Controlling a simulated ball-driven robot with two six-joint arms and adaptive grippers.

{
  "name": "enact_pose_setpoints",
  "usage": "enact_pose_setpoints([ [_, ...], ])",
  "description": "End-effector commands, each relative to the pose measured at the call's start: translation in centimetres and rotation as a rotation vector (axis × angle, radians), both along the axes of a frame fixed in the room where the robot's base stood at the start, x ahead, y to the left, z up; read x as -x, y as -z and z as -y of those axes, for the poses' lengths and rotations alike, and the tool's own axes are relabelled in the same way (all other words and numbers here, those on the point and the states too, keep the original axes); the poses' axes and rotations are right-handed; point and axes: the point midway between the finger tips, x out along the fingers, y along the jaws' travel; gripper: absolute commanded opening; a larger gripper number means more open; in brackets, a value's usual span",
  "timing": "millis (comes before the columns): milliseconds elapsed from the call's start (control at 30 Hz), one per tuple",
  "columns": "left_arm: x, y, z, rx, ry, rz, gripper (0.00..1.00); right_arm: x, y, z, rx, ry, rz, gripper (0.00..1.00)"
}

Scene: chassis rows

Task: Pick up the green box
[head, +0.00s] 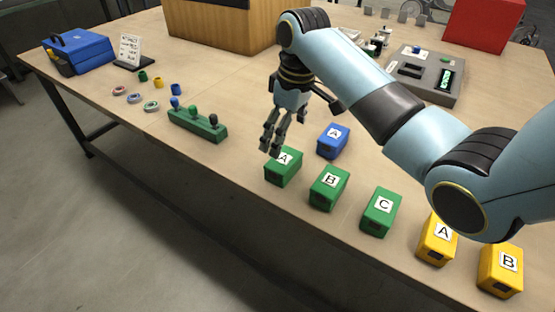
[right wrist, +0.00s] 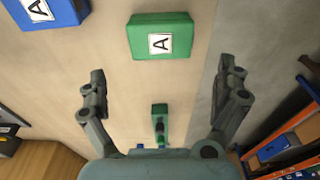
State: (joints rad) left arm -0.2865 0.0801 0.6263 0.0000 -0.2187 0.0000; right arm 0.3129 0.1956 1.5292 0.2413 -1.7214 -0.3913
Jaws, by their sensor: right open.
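Three green boxes stand in a row near the table's front edge in the head view: one marked A (head: 284,171), one marked B (head: 327,193) and one marked C (head: 379,217). My left gripper is not in view.
A blue A box (head: 333,144) stands just behind the green row. Yellow boxes A (head: 432,250) and B (head: 497,281) stand to the right. A green peg block (head: 198,126) is to the left. The table front between peg block and green A is clear.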

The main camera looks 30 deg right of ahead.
Motion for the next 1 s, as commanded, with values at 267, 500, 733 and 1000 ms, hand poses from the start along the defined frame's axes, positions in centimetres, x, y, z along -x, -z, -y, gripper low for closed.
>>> enact_pose_setpoints([
  [267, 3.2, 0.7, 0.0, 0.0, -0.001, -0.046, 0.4, -0.3, 3.6, -0.2, 0.0, 0.0, -0.001, 1.0],
  [500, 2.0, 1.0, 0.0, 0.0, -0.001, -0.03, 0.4, -0.3, 6.9, -0.2, -0.001, 0.001, -0.004, 1.0],
  [733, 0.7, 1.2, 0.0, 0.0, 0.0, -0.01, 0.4, -0.6, 8.8, -0.3, 0.001, 0.0, 0.0, 1.0],
  [1000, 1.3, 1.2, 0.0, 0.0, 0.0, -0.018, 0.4, -0.6, 8.7, -0.3, 0.001, 0.0, 0.0, 0.88],
])
